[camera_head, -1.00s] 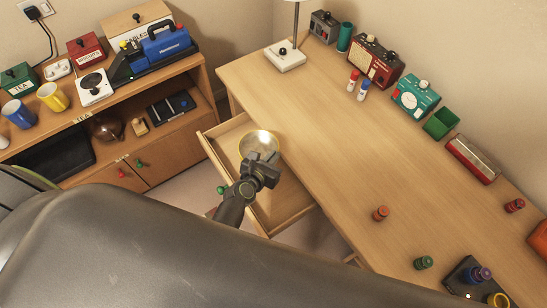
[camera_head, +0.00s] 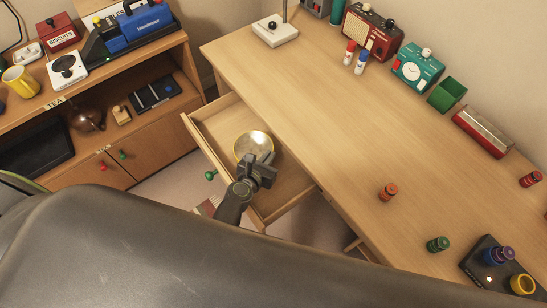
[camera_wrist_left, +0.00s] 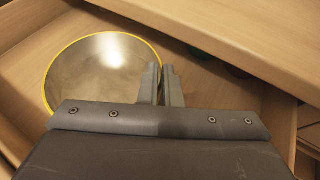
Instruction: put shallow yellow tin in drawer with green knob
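The shallow yellow tin (camera_head: 253,144) is round with a yellow rim and a greyish inside. It is within the outline of the open drawer (camera_head: 291,187) of the desk; I cannot tell if it touches the drawer floor. It also shows in the left wrist view (camera_wrist_left: 100,70). The drawer's green knob (camera_head: 211,175) is on its front. My left gripper (camera_head: 262,165) is at the tin's near side. In the left wrist view its fingers (camera_wrist_left: 162,82) are close together at the tin's rim and appear shut on it. My right gripper is out of view.
The desk top (camera_head: 310,110) lies beside and above the drawer. On it are a radio (camera_head: 371,33), a teal timer (camera_head: 416,67), a green box (camera_head: 447,95) and small bottles. A low cabinet (camera_head: 150,160) with red and green knobs stands at the left.

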